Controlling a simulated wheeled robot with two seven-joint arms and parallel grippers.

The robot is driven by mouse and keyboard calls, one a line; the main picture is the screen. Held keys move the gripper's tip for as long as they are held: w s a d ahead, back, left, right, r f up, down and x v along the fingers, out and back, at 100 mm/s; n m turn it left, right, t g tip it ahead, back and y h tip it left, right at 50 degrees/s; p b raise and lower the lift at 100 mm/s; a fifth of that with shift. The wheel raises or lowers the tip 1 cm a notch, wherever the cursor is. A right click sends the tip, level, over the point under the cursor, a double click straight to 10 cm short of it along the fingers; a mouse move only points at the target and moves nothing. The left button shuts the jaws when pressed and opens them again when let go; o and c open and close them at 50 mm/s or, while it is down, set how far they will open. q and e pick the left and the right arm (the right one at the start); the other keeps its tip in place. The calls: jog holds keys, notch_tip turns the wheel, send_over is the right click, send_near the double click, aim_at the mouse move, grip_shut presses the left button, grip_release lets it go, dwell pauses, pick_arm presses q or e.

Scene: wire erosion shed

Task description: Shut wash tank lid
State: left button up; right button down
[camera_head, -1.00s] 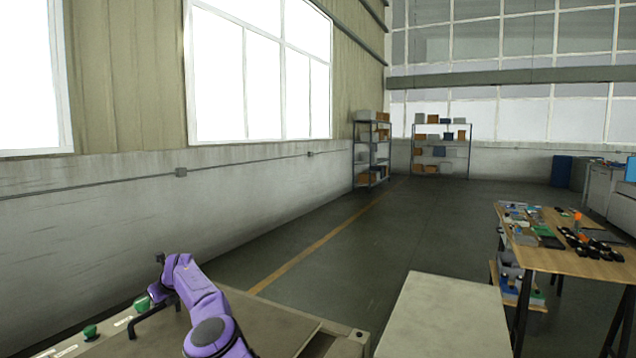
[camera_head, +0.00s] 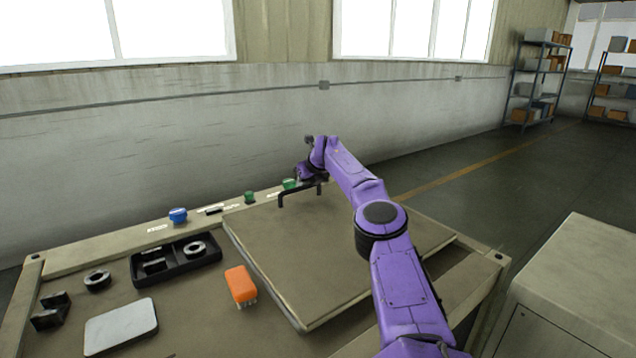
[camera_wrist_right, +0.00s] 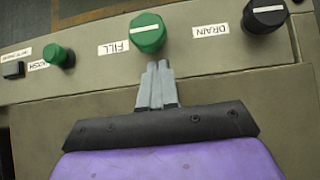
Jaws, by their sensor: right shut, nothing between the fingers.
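The wash tank lid (camera_head: 335,250) is a flat grey-brown panel on the bench top, with a black bar handle (camera_head: 282,200) near its far edge. It looks flat or nearly flat; a dark gap shows along its right side. My right gripper (camera_head: 297,180) is beyond the handle, by a green knob. In the wrist view the gripper (camera_wrist_right: 158,72) is shut and empty, its fingertips just short of the green FILL knob (camera_wrist_right: 148,33); I cannot tell if they touch. My left gripper is not in view.
A green WASH knob (camera_wrist_right: 59,56) and a black DRAIN knob (camera_wrist_right: 264,15) flank FILL. Left of the lid are an orange brush (camera_head: 241,286), a black tray (camera_head: 147,274) and a grey plate (camera_head: 121,327). A pale cabinet (camera_head: 570,285) stands at right.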

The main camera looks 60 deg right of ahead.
pick_arm(q)
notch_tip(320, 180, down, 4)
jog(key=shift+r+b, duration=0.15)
jog(key=shift+b, duration=0.9)
pick_arm(e)
jog(key=v, duration=0.9)
jog(key=shift+d, duration=0.15)
jog(key=shift+f, duration=0.1)
